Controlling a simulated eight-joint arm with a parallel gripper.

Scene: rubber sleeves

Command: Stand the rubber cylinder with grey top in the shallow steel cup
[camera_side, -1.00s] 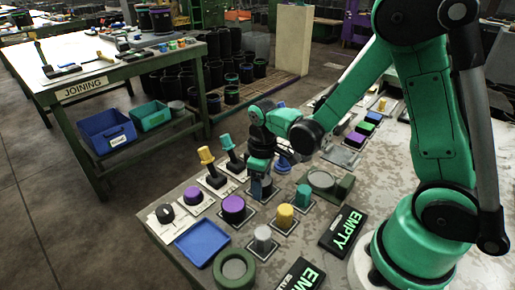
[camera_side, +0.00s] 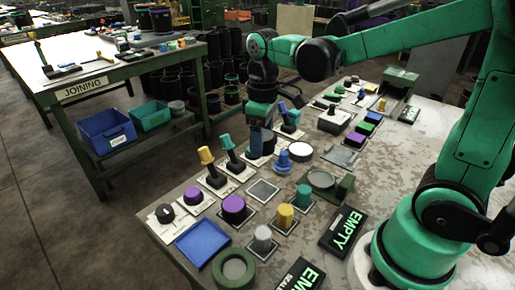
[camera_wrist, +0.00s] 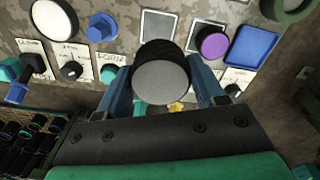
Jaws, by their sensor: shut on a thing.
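My gripper (camera_wrist: 162,92) is shut on the black rubber cylinder with grey top (camera_wrist: 162,80); its blue fingers press on both sides and the grey face shows towards the wrist camera. In the side view my gripper (camera_side: 261,143) holds the cylinder above the bench, its body partly hidden by the fingers.
A bare square mat (camera_side: 263,190) lies below the gripper. Around it are a blue knob (camera_side: 283,161), a white-topped disc (camera_side: 299,151), a purple-topped cylinder (camera_side: 233,209), yellow and teal levers (camera_side: 207,157), a blue tray (camera_side: 202,242) and a green ring (camera_side: 234,268).

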